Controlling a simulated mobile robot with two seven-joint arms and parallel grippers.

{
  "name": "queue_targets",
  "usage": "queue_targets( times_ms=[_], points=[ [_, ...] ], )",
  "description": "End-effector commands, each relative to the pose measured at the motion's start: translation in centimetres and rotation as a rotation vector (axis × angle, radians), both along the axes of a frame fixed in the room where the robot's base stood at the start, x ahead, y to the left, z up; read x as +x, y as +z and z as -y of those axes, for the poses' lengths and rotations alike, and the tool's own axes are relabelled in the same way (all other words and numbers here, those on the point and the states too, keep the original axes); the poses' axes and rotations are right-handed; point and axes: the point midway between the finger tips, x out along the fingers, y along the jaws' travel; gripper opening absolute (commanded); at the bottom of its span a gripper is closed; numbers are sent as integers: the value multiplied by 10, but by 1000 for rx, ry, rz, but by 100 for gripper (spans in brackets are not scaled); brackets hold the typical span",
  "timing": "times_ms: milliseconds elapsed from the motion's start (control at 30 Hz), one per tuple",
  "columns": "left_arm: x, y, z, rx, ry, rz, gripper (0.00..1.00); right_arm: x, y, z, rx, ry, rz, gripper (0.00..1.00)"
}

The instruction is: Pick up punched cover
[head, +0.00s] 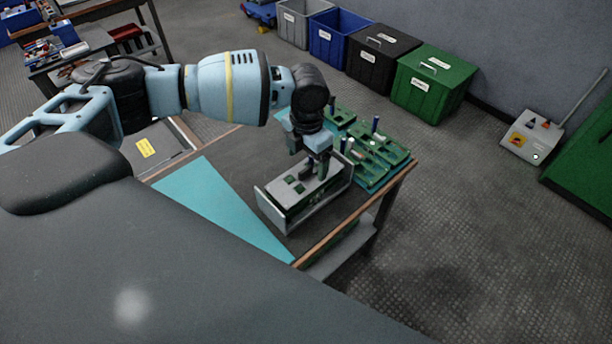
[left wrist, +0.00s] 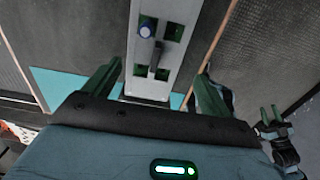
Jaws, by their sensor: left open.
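The punched cover (head: 295,188) is a light grey plate with square openings. It lies on top of a grey open-sided box on the table. In the left wrist view the cover (left wrist: 168,12) runs up the middle, with a dark upright handle and a blue-topped cylinder showing at its openings. My left gripper (head: 312,158) is over the box, pointing down. In the left wrist view its two green fingers (left wrist: 160,72) are wide apart, with the cover between and beyond them, and nothing is gripped. A second gripper, seemingly my right one (left wrist: 270,114), shows small at the right edge; its jaw state is unclear.
Green trays (head: 375,158) with small upright parts stand just behind the box. A teal mat (head: 215,205) covers part of the table to the left. The table's wooden edge (head: 350,214) is close on the right. Bins (head: 432,84) stand on the floor beyond.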

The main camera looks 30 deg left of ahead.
Motion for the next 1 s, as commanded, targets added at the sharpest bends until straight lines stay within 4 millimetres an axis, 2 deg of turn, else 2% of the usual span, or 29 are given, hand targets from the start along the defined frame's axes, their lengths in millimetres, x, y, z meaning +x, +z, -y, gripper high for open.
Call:
queue_targets(
  times_ms=[233,533,867,1000],
  points=[
    [1,-10,-1,1,0,-1,84,-1,0,0,0,-1,-3,36],
    [4,-49,-7,1,1,-2,84,4,3,-1,3,-4,8,36],
    [4,-55,-6,-1,1,1,84,6,4,-2,5,-7,13,36],
    [4,-55,-6,0,1,1,67,6,4,-2,5,-7,13,36]
  ],
)
